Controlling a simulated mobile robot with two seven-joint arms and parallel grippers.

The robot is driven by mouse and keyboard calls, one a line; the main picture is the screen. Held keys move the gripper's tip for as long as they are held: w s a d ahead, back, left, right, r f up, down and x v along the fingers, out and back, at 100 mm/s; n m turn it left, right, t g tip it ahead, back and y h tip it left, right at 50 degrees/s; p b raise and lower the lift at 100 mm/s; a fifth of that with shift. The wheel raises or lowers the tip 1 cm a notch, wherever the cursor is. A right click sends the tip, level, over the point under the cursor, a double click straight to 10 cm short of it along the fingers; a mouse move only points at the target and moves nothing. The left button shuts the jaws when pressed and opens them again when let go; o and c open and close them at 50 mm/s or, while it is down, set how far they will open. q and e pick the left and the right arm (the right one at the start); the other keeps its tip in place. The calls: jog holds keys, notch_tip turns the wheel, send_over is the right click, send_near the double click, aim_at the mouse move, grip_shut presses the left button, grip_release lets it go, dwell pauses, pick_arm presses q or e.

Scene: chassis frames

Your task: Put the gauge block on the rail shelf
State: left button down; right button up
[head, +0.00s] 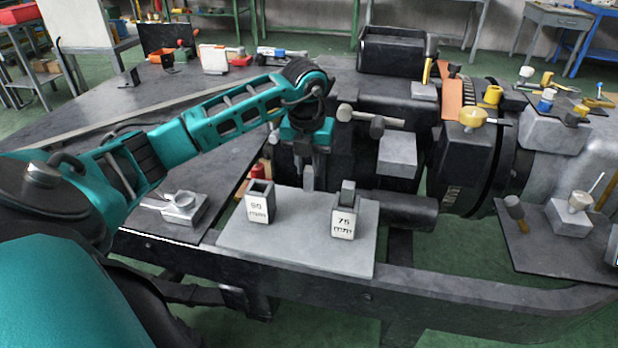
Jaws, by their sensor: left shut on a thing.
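My left gripper (307,162) points down over the back edge of a light grey plate (285,252), apparently the rail shelf. It is shut on a small grey block, apparently the gauge block (308,178), between the two labelled holders and behind them. I cannot tell whether the block touches the plate. The holder marked 50 mm (259,207) stands on the plate at left with an open, dark top. The holder marked 75 mm (343,222) stands at right with a grey block (348,187) sticking up from it. My right gripper is not in view.
Dark machinery with a grey block (397,152) and a hammer-like tool (370,121) stands right behind the plate. A small metal fixture (183,207) sits on the dark bench at left. A dark front rail (400,285) runs below. The plate's front part is bare.

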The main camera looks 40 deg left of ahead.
aim_at(309, 171)
pick_arm(q)
notch_tip(309, 171, down, 4)
jog(key=shift+r, duration=0.15)
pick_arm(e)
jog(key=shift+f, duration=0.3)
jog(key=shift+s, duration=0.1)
pick_arm(q)
jog(key=shift+b, duration=0.35)
jog(key=c, duration=0.9)
grip_release()
jog(key=shift+c, duration=0.2)
jog(key=shift+r, duration=0.4)
notch_tip(309, 171, up, 11)
jog(key=s+p, duration=0.1)
jog(key=p, duration=0.1)
jog(key=shift+s+d, duration=0.3)
jog(key=shift+d, duration=0.15)
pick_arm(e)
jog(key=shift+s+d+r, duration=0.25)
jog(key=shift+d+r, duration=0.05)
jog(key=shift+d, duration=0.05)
